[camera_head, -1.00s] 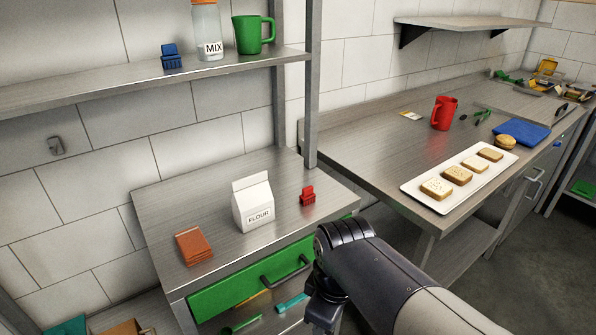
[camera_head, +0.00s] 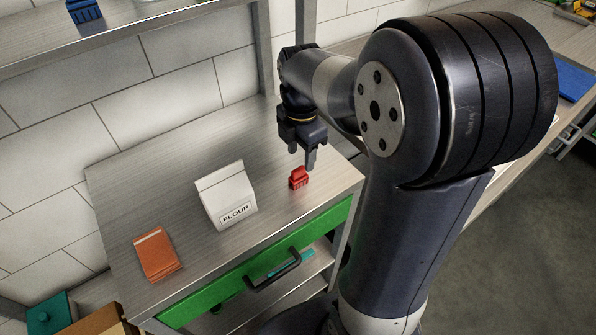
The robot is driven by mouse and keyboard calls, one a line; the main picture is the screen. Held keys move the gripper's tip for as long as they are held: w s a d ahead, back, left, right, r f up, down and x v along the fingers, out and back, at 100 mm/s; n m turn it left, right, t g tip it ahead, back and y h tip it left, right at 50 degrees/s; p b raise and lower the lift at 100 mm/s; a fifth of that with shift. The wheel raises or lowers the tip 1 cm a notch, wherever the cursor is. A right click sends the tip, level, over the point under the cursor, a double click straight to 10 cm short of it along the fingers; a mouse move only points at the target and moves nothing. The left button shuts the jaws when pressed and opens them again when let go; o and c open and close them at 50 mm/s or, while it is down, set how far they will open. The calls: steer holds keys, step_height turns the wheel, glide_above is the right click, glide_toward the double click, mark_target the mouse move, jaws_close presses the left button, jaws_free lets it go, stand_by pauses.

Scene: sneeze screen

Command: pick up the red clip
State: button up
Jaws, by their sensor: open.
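The red clip (camera_head: 298,179) stands on the metal counter, right of the white flour carton (camera_head: 227,195). My gripper (camera_head: 302,160) points down just above and slightly behind the clip in the picture. Its fingers are open with nothing between them. The fingertips look close to the clip's top, but I cannot tell the exact gap. My arm comes in from the right and hides part of the counter behind.
An orange packet (camera_head: 157,254) lies at the counter's front left. A green drawer (camera_head: 250,270) with a dark handle is under the front edge. A blue clip (camera_head: 84,11) sits on the upper shelf (camera_head: 150,24). The counter's left back is clear.

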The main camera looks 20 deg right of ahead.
mark_target(299, 169)
steer(key=f, duration=0.7)
steer(key=shift+s+a, duration=0.1)
steer(key=shift+a, duration=0.2)
steer(key=shift+r, duration=0.1)
jaws_close()
